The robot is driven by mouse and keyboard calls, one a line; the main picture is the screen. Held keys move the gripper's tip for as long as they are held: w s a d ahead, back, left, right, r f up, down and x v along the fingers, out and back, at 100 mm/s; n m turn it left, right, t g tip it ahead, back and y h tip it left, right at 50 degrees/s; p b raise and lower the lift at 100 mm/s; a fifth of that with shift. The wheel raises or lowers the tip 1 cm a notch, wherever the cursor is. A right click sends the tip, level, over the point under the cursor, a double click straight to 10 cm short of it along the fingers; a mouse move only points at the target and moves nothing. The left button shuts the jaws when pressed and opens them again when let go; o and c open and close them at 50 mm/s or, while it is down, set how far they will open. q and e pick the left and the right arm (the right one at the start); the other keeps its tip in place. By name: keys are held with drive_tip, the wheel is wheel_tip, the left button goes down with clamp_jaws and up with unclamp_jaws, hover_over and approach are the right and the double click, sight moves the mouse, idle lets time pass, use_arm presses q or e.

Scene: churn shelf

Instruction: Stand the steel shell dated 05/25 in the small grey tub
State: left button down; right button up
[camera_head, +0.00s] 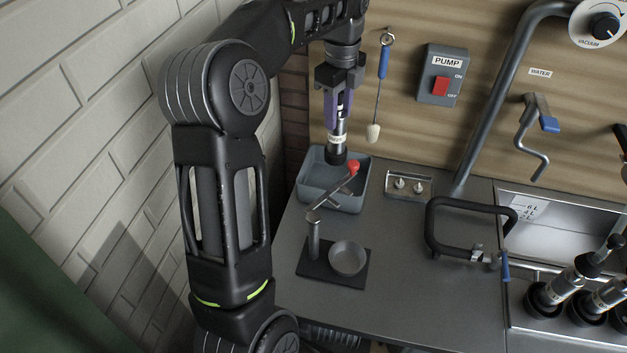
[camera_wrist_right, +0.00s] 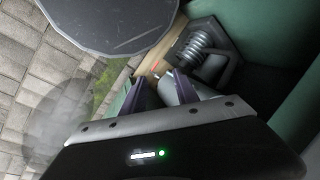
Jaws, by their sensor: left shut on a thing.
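My left gripper (camera_head: 338,108) is shut on a steel shell (camera_head: 337,139) with a pale label and a dark lower end. It holds the shell upright over the small grey tub (camera_head: 362,192) at the back left of the bench. The shell's dark end is at the height of the tub's back rim in the picture; I cannot tell if it touches the tub. The date on the label is too small to read. My right gripper (camera_wrist_right: 160,92) shows only in the right wrist view, its purple fingers apart, with nothing clearly held.
A press stand with a red-knobbed lever (camera_head: 352,168) and a round cup (camera_head: 347,257) stands in front of the tub; its lever reaches across the tub's front. A brush (camera_head: 379,95) hangs behind. More shells (camera_head: 562,288) stand at right.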

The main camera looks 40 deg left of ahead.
sight(337, 146)
use_arm(q)
drive_tip(key=shift+d, duration=0.1)
use_arm(e)
drive_tip(key=shift+o, duration=0.2)
drive_tip(key=shift+d, duration=0.1)
drive_tip(key=shift+o, duration=0.8)
use_arm(q)
drive_tip(key=shift+f+b, duration=0.3)
drive_tip(key=shift+f, duration=0.1)
use_arm(e)
drive_tip(key=shift+o, duration=0.2)
drive_tip(key=shift+f, duration=0.3)
use_arm(q)
drive_tip(key=shift+f, duration=2.7)
use_arm(e)
drive_tip(key=shift+f, duration=0.15)
use_arm(q)
wheel_tip(337, 146, down, 3)
drive_tip(key=shift+f, duration=0.35)
use_arm(e)
drive_tip(key=shift+r, duration=0.35)
use_arm(q)
drive_tip(key=shift+f, duration=0.1)
